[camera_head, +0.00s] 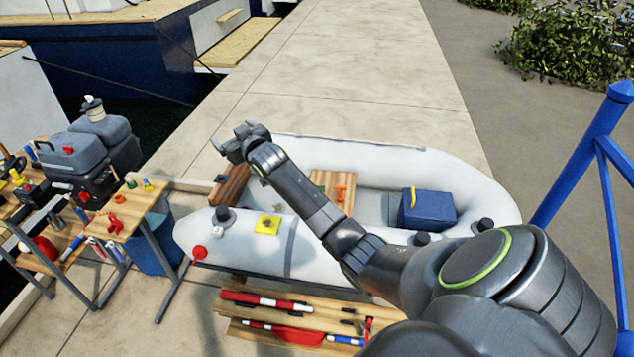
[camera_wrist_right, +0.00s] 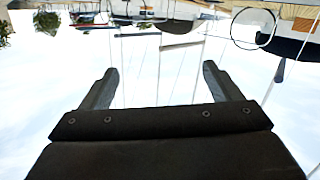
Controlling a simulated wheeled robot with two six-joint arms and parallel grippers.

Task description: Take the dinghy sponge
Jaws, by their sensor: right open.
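A small yellow square piece (camera_head: 267,225) with a darker mark lies on the near tube of the white inflatable dinghy (camera_head: 325,248). It may be the dinghy sponge, but it is too small to be sure. My right arm reaches across the dinghy from the lower right. My right gripper (camera_head: 233,141) is raised above the far left end of the dinghy, apart from the yellow piece. In the right wrist view the gripper (camera_wrist_right: 155,85) is open, with nothing between its fingers. That view shows sky and boats upside down, and no sponge. My left gripper is not in view.
A blue box (camera_head: 427,211) and a wooden seat (camera_head: 330,190) are inside the dinghy. A wooden bench (camera_head: 240,309) with red and blue tools stands in front. A tool table (camera_head: 135,215) and outboard motor (camera_head: 88,150) are left. A blue railing (camera_head: 580,160) stands right.

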